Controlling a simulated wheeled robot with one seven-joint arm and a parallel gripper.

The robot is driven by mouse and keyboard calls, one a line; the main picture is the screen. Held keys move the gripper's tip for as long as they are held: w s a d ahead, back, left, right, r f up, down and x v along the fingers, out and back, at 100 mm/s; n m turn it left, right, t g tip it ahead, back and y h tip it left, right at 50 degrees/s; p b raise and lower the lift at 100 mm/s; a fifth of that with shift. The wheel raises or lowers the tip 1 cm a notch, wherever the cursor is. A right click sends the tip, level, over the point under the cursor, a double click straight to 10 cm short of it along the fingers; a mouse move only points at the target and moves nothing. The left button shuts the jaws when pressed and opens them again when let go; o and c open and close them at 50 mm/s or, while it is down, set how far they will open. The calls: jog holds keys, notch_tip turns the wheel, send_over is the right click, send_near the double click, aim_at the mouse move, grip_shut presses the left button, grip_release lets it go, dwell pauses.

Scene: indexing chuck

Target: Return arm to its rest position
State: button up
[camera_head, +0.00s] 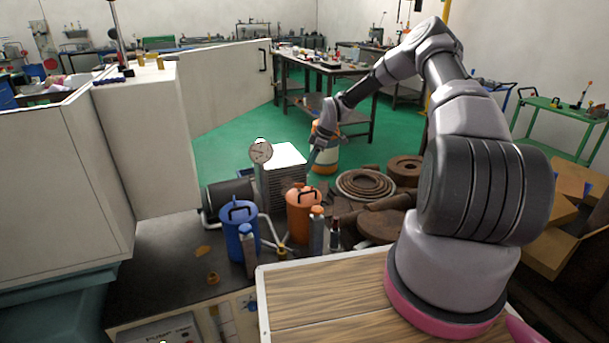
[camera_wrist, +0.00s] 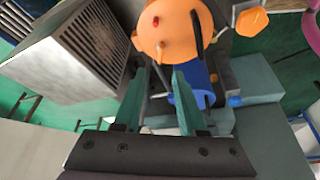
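My arm reaches out from the lower right of the head view over the cluttered bench. My gripper (camera_head: 318,150) is at its far end, beside the pale ribbed metal block (camera_head: 281,165) and in front of an orange and white container (camera_head: 324,160). In the wrist view my gripper's two greenish fingers (camera_wrist: 160,85) stand apart, with nothing clearly held between them. An orange canister top (camera_wrist: 172,32) and a blue canister (camera_wrist: 187,85) lie beyond the fingertips. The ribbed block (camera_wrist: 70,55) is at the left there. No chuck can be made out.
On the dark bench (camera_head: 165,260) stand a blue canister (camera_head: 239,225), an orange canister (camera_head: 304,212), small bottles and a dial gauge (camera_head: 261,151). Rusty coils and rings (camera_head: 366,186) lie right of them. A white cabinet (camera_head: 150,140) bounds the left.

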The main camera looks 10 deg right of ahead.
jog(key=shift+v, duration=1.1)
jog(key=s+r+m+t+h, duration=0.1)
jog(key=s+r+m, duration=0.2)
jog(key=s+r, duration=0.55)
jog(key=s+r+m+h, duration=0.2)
jog(key=s+r+m, duration=0.1)
jog(key=r, duration=1)
jog(key=s+r+m+t+h, duration=0.15)
jog(key=s+r, duration=0.35)
jog(key=r, duration=0.5)
jog(key=s+r+m+t, duration=0.1)
jog(key=s+r+m, duration=0.3)
jog(key=s, duration=0.5)
jog(key=s+d+r+m+t+y, duration=0.1)
jog(key=s+r+m, duration=0.2)
jog(key=s, duration=0.5)
jog(key=s+r+m+t+y, duration=0.1)
jog(key=s+r+m, duration=0.3)
jog(key=s, duration=0.5)
jog(key=shift+s+d+r+m+t, duration=0.2)
jog(key=shift+s+r+m+t, duration=0.15)
jog(key=shift+m, duration=0.1)
